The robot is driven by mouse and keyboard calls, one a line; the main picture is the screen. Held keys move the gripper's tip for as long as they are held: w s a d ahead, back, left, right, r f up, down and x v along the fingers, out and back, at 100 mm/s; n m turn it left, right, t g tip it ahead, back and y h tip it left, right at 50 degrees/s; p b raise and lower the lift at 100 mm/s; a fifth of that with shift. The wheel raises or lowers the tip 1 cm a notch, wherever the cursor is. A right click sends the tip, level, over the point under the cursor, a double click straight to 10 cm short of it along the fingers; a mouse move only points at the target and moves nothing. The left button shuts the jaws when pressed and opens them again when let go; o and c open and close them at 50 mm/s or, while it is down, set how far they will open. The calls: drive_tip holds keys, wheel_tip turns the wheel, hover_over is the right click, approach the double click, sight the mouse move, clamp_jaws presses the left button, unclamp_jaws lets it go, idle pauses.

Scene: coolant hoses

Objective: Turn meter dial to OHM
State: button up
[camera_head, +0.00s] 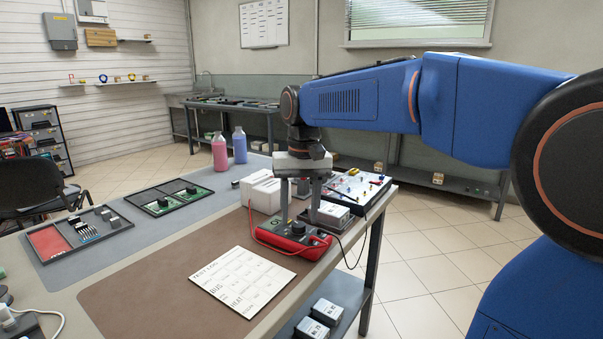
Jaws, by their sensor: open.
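The red meter (272,236) lies flat near the right edge of the workbench, with a dark face and black and red leads. Its dark dial (298,228) shows small on the face. I cannot read which mark the dial points to; the lettering is too small. My gripper (298,209) points down over the meter with its two fingers apart. The fingertips look to be just above or around the dial; I cannot tell whether they touch it. Nothing shows held between them.
A paper sheet (243,281) lies on the brown mat (150,290) in front of the meter. White boxes (262,192) stand behind it, and a board with small parts (360,188) is to the right. Pink (219,152) and blue (239,146) bottles stand farther back.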

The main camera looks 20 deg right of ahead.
sight(302, 224)
wheel_tip(302, 224, up, 16)
drive_tip(key=shift+d+f, duration=0.25)
drive_tip(key=shift+d, duration=0.1)
idle(0.4)
